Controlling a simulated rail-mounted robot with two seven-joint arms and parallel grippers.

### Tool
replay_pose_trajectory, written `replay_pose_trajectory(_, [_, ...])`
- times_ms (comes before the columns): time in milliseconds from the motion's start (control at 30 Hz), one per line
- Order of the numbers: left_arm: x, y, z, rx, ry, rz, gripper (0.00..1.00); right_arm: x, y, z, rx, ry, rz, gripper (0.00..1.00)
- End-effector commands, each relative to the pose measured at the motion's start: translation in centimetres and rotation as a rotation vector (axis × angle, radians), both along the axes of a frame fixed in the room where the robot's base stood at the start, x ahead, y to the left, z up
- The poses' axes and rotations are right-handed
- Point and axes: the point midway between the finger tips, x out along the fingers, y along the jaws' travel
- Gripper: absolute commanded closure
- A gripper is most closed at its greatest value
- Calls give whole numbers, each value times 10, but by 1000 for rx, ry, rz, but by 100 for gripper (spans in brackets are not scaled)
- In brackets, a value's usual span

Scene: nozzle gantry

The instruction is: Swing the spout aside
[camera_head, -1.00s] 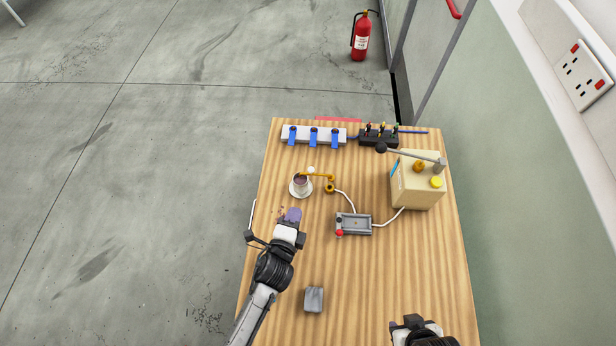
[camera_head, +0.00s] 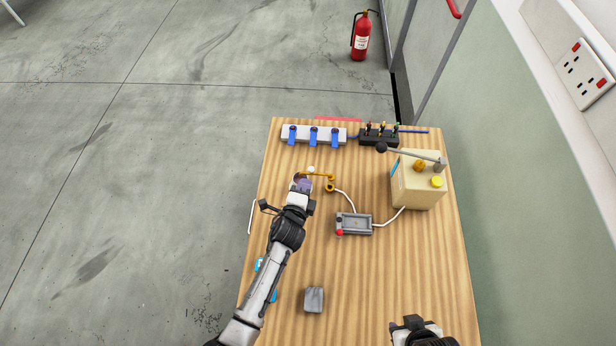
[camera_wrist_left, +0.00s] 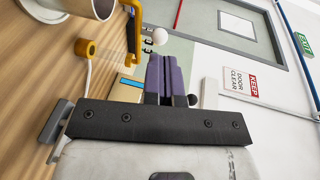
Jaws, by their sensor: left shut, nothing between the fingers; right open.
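The orange spout (camera_head: 322,175) is a bent pipe with a white ball (camera_head: 310,169) at its left end. It also shows in the left wrist view (camera_wrist_left: 133,35), with its ball (camera_wrist_left: 160,36) beside my fingertips; contact cannot be told. The cup (camera_wrist_left: 95,6) is at the top left of the wrist view; in the head view my left gripper (camera_head: 303,184) largely hides it and its saucer. My left gripper's purple fingers (camera_wrist_left: 166,76) are shut and empty, just below the ball in the head view. My right gripper (camera_head: 414,322) is open at the bottom edge, partly cut off.
A beige machine with a lever (camera_head: 417,185) stands further right. A blue-clipped white strip (camera_head: 313,135) lies at the back.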

Motion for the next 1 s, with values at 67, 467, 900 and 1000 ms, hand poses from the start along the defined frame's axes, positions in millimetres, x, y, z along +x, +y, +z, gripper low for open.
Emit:
replay_pose_trajectory(67, [11, -3, -3, -1, 1, 0, 100, 0, 0, -2, 0, 0, 0, 57])
replay_pose_trajectory(467, [35, -8, -7, 0, 0, 0, 100, 0, 0, -5, 0, -1, 0, 57])
replay_pose_trajectory(900, [36, -6, -7, 1, 0, -1, 100, 1, 0, -3, 0, -1, 0, 57])
replay_pose_trajectory(1000, [37, 0, -5, 3, -1, -7, 100, 1, 0, 1, 0, -2, 0, 57])
